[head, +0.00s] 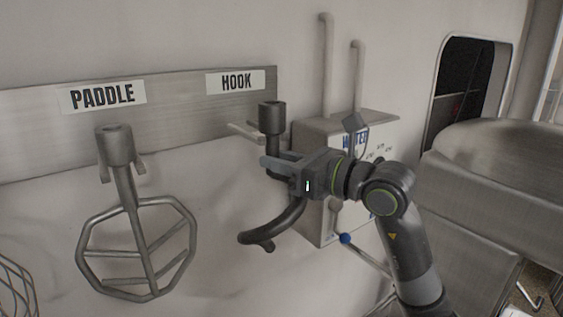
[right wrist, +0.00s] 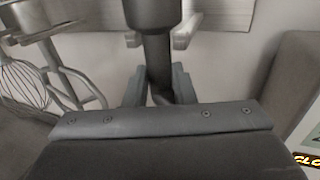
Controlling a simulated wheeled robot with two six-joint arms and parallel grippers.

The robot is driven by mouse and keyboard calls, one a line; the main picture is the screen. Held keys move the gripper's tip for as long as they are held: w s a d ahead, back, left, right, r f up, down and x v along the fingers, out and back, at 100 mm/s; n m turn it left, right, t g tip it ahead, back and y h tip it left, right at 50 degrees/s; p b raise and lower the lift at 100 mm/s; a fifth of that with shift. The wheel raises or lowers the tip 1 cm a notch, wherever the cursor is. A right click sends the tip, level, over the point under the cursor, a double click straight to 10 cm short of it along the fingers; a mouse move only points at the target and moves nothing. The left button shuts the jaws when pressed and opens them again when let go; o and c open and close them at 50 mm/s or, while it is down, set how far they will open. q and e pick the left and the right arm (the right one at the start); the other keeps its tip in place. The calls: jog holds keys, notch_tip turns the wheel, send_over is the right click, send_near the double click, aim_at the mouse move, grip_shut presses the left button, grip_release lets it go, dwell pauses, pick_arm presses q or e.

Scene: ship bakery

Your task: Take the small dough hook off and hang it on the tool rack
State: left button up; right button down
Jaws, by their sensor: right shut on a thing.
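The dark grey dough hook (head: 272,213) is upright in the head view, its socket end (head: 272,117) up and its curved end low. My right gripper (head: 277,167) is shut around its shank, just below the socket. In the right wrist view the shank (right wrist: 158,62) stands between the two fingers (right wrist: 159,88). The tool rack (head: 200,98) is a metal strip on the wall with a HOOK label (head: 236,82). Pale pegs (head: 244,131) below that label are right by the socket; I cannot tell whether they bear it. My left gripper is out of view.
A paddle (head: 137,245) hangs under the PADDLE label (head: 103,95) to the left, with a wire whisk (head: 15,285) beyond it. A grey wall box (head: 312,150) with pipes stands close behind my right gripper. The mixer body (head: 500,175) is at the right.

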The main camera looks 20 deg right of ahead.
jog(key=shift+w+a+r, duration=0.1)
jog(key=shift+w, duration=0.15)
dwell(0.4)
jog(key=shift+w+a+b, duration=0.15)
jog(key=shift+w+b, duration=0.2)
jog(key=shift+w+a+b, duration=0.3)
jog(key=shift+w+b, duration=0.05)
jog(key=shift+w, duration=0.5)
jog(key=shift+f+b, duration=0.5)
jog(key=shift+b, duration=0.05)
dwell(0.5)
jog(key=c, duration=1.1)
grip_release()
jog(key=shift+s, duration=0.1)
jog(key=shift+b+v, duration=4.2)
jog(key=shift+v, duration=4.45)
